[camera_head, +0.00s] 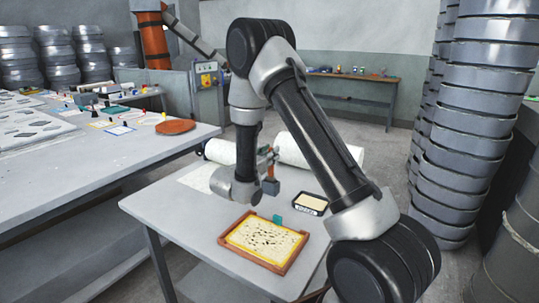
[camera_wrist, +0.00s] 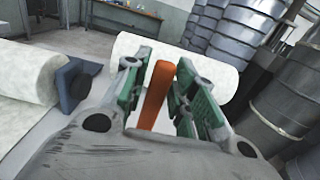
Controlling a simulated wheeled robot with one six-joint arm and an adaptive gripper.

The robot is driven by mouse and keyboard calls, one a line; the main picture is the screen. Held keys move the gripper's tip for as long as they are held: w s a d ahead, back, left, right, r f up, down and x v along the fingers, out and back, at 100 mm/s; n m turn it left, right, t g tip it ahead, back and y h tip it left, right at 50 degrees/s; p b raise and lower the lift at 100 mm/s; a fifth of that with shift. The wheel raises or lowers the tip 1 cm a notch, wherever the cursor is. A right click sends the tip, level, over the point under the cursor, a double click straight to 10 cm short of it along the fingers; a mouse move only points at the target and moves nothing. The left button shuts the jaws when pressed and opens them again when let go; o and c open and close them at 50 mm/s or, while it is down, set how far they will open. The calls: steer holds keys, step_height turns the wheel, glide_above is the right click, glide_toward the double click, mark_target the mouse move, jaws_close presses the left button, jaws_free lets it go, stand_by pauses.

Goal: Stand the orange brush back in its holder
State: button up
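The orange brush (camera_wrist: 158,92) shows in the wrist view as an orange handle between the two green-padded fingers of my gripper (camera_wrist: 163,80). The fingers lie close on both sides of the handle and appear shut on it. Whether that end touches anything is unclear. My gripper is mostly hidden behind my arm there. I cannot make out a holder for certain.
The near table (camera_head: 190,215) carries a wood-framed tray (camera_head: 226,236) with a speckled sheet, a small green piece (camera_head: 277,219) and a black tray (camera_head: 325,207). White rolls (camera_wrist: 208,68) lie behind. A long table (camera_head: 60,185) stands left; stacked metal moulds (camera_head: 475,130) rise at right.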

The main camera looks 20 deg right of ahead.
steer(key=shift+o, duration=0.8)
steer(key=v, duration=1.2)
